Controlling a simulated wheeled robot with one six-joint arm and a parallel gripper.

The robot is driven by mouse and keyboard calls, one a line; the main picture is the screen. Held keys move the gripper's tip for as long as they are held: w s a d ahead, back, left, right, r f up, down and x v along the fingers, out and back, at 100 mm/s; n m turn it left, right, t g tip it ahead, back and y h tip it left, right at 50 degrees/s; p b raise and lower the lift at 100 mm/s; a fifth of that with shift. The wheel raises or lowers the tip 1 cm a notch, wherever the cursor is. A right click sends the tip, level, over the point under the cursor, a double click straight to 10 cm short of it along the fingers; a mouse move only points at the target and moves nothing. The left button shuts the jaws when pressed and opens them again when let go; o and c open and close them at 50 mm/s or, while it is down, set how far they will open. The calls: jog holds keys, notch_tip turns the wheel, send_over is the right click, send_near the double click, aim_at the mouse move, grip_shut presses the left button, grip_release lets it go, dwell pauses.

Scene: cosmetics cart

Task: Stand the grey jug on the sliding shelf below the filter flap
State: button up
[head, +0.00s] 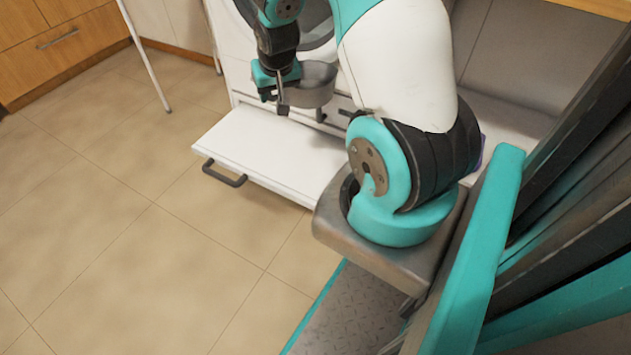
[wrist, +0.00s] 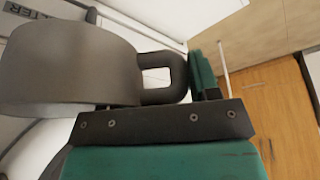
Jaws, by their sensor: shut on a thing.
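The grey jug (head: 315,86) is in front of the white machine in the head view and looks about upright. It hangs over or near the back part of the white sliding shelf (head: 270,142), which is pulled out; I cannot tell if its base touches. My gripper (head: 282,100) is left of the jug, shut on its handle. In the wrist view the jug (wrist: 65,68) fills the left side, and its loop handle (wrist: 165,58) runs to the gripper jaws (wrist: 200,92). A white panel with partial lettering "LTER" (wrist: 24,10) shows behind the jug; the filter flap is mostly hidden.
The shelf has a dark handle (head: 224,174) at its front. The tiled floor (head: 120,230) left of it is clear. A thin white pole (head: 143,55) stands at the left, before wooden drawers (head: 65,50). My arm hides the shelf's right part.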

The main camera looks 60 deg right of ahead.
jog(key=m+b, duration=0.1)
jog(key=b, duration=0.4)
send_over(295, 162)
jog(key=s+a, duration=0.1)
notch_tip(295, 162, down, 6)
jog(key=shift+s+b, duration=0.15)
jog(key=shift+b, duration=0.2)
notch_tip(295, 162, down, 19)
jog(key=b, duration=0.8)
jog(key=shift+f+b, duration=0.2)
jog(key=shift+b, duration=0.15)
jog(key=shift+f, duration=0.15)
jog(key=o, duration=1.2)
